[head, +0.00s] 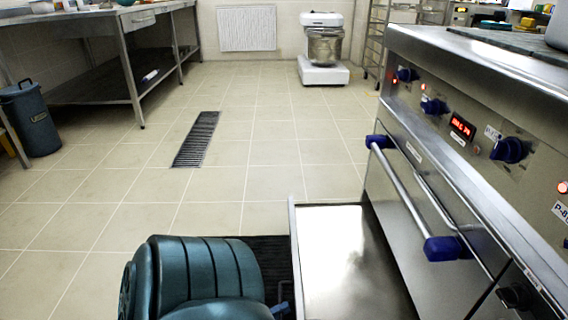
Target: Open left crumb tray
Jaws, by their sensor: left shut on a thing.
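The left crumb tray (338,258) is a shallow bright metal tray at the lower middle of the head view. It sticks out from the lower front of the steel stove (378,200), over the floor. My left gripper (283,300) is at the tray's left edge, at the bottom of the view, and is shut on the tray. Most of its fingers are hidden or too small to make out. My teal arm covers the floor just left of it. My right gripper is not in view.
The stove front has a long bar handle (403,192) with blue ends and blue knobs (510,149). A floor drain grate (196,139) lies in open tiled floor. A steel table (121,57) and blue bin (29,118) stand left; a mixer (323,45) stands at the back.

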